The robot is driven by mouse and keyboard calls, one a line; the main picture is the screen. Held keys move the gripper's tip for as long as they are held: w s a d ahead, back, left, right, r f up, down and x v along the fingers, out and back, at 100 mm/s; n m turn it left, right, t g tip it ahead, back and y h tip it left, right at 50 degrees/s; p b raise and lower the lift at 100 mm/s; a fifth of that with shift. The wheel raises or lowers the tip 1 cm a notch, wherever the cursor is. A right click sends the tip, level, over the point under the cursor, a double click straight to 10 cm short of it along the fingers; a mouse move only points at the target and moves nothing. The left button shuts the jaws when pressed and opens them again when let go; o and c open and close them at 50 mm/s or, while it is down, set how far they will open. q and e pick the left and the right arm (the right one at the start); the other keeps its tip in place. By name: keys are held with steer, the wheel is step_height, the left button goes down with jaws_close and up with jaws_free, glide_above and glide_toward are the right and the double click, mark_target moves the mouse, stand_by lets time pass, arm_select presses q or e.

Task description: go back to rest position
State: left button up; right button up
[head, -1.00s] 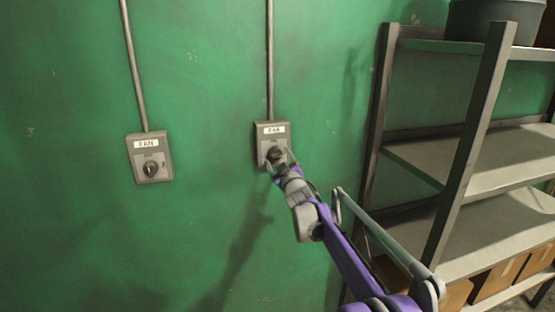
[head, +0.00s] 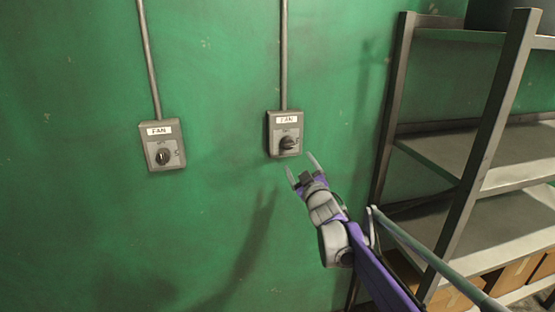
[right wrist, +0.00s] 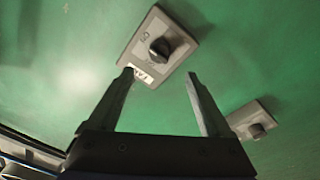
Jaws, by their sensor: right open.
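My right gripper (head: 301,170) is open and empty, just below and right of the right fan switch (head: 285,134) and apart from it. That switch is a grey box with a FAN label and a dark knob, which points sideways. In the right wrist view the open fingers (right wrist: 160,82) show with the right switch box (right wrist: 142,58) beyond them and the other switch (right wrist: 260,125) at the right. The left fan switch (head: 163,145) is on the wall, its knob about upright. My left gripper is not in view.
A metal shelf rack (head: 480,150) stands close at the right, near my right arm, with cardboard boxes (head: 520,272) on its low shelf. Conduits (head: 284,60) run up the green wall (head: 80,230). The wall area at the left and below the switches is clear.

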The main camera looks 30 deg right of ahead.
steer(key=s+a+f+m+g+y+p, duration=0.1)
steer(key=s+a+f+g, duration=0.3)
steer(key=s+a+f, duration=0.4)
steer(key=s+a+f+m+g+y+p, duration=0.1)
steer(key=s+a+f+g, duration=0.3)
steer(key=s, duration=1.3)
steer(key=s+a+f+m+g+y+p, duration=0.1)
steer(key=s+a+f+g, duration=0.4)
steer(key=s+a+f, duration=0.6)
steer(key=shift+s+a+f+m+y+p, duration=0.4)
steer(key=shift+s+a+y, duration=0.15)
steer(key=shift+s+y, duration=0.25)
